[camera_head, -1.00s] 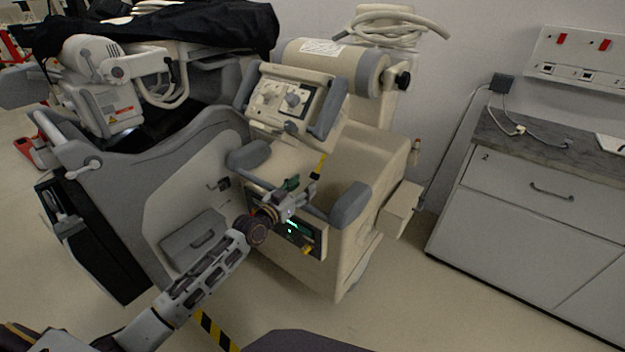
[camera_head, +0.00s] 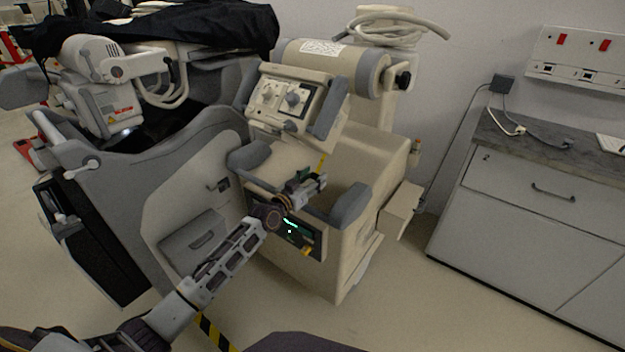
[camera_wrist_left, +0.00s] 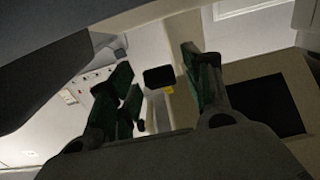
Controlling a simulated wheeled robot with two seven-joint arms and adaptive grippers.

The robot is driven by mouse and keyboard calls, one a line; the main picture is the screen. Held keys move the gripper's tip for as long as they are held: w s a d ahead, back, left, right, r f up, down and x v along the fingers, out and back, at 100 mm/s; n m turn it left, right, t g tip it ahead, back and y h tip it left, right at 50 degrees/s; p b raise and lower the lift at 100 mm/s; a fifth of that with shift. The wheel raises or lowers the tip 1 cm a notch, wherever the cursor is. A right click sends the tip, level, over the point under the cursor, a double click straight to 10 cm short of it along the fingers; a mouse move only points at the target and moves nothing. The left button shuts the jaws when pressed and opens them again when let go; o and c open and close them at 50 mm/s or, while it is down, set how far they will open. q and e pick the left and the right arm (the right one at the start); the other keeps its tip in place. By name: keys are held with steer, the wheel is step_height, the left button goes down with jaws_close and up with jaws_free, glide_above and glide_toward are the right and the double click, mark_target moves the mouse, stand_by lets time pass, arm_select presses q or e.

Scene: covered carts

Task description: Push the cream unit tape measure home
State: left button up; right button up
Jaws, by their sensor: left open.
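The cream unit (camera_head: 350,165) stands mid-view with grey padded handles, a knob panel and a lit display on its front. A small yellow strip (camera_head: 322,161) shows on its cream top, just behind my left gripper (camera_head: 312,183). In the left wrist view a dark rounded block (camera_wrist_left: 158,77) with a yellow tab lies ahead, between the green-padded fingers (camera_wrist_left: 160,65); it looks like the tape measure, but I cannot be sure. My left gripper is open and holds nothing. It hovers over the unit's front edge; whether it touches anything is unclear. My right gripper is out of view.
A large grey machine (camera_head: 200,155) under a black cover (camera_head: 160,25) stands close on the left. The unit's grey handles (camera_head: 350,204) flank the gripper. A grey drawer cabinet (camera_head: 540,220) stands at right, with free floor between it and the unit.

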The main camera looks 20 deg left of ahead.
arm_select(q)
steer(key=shift+c, duration=0.4)
jaws_close()
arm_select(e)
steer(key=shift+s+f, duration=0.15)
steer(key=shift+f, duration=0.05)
arm_select(q)
steer(key=shift+r, duration=0.1)
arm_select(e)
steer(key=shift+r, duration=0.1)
arm_select(q)
steer(key=shift+w+r, duration=0.35)
steer(key=shift+r, duration=0.05)
steer(key=shift+w+d+r+p, duration=0.1)
steer(key=shift+w+r+p, duration=0.1)
steer(key=shift+p, duration=0.15)
steer(key=shift+w+d+r+p, duration=0.25)
steer(key=shift+w+r+p, duration=0.1)
steer(key=shift+w+r, duration=0.3)
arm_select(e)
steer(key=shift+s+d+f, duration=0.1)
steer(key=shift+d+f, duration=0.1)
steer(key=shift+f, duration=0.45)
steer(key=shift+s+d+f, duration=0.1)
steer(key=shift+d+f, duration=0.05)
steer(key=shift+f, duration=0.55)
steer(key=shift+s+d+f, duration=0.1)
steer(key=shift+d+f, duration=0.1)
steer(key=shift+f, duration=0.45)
